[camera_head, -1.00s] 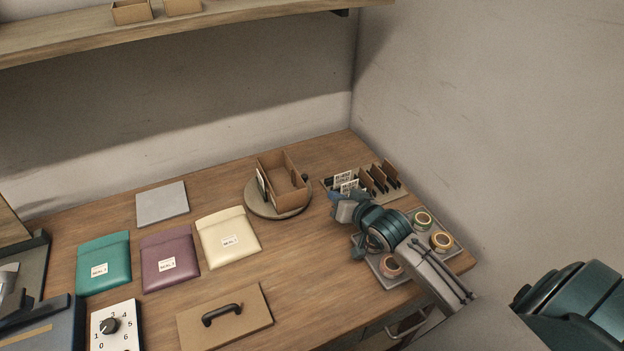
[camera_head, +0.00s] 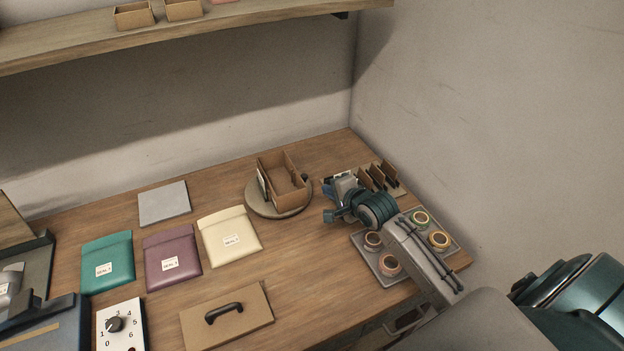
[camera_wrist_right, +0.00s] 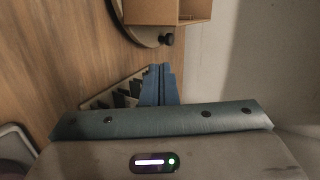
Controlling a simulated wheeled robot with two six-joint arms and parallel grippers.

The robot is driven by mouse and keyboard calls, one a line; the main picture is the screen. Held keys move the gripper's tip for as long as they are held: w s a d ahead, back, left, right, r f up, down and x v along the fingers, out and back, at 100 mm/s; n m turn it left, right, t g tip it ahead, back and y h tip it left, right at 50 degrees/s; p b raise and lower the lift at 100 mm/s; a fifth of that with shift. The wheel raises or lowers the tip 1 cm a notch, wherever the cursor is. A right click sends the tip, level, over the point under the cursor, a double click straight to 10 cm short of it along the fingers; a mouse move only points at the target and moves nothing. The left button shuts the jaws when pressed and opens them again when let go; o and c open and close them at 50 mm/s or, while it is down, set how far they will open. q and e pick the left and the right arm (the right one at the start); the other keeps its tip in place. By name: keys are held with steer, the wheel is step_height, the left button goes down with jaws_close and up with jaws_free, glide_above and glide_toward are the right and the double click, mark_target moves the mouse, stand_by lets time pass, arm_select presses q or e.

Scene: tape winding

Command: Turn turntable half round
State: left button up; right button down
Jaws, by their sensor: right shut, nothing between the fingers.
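The round grey turntable (camera_head: 256,207) stands near the back of the desk, with an open cardboard box (camera_head: 290,197) on it. A small dark knob (camera_head: 305,177) shows at the turntable's right rim. In the right wrist view the knob (camera_wrist_right: 166,40) sits at the edge of the turntable (camera_wrist_right: 124,20), beyond my fingers. My right gripper (camera_head: 329,187) is just right of the turntable, apart from it, over the front of the card rack. Its blue fingers (camera_wrist_right: 158,72) are shut and empty. My left gripper is not in view.
The card rack (camera_head: 398,187) is under and beside my right gripper. A tray (camera_head: 410,272) of tape rolls lies below my right arm. Teal, purple and cream pouches (camera_head: 232,241), a grey plate (camera_head: 163,204) and a handled board (camera_head: 250,322) lie left and front. Walls close the back and right.

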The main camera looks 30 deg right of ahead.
mark_target(306, 179)
steer(key=x, duration=0.3)
steer(key=p+x, duration=0.1)
steer(key=x, duration=0.2)
steer(key=r+p+x, duration=0.1)
steer(key=x, duration=0.2)
steer(key=shift+w+a+f, duration=0.1)
steer(key=shift+w, duration=0.25)
steer(key=shift+w+p, duration=0.2)
steer(key=shift+p, duration=0.1)
steer(key=shift+w+d+p, duration=0.35)
steer(key=shift+w+d, duration=0.05)
steer(key=shift+w, duration=0.7)
steer(key=shift+s+d, duration=0.1)
steer(key=shift+s, duration=0.1)
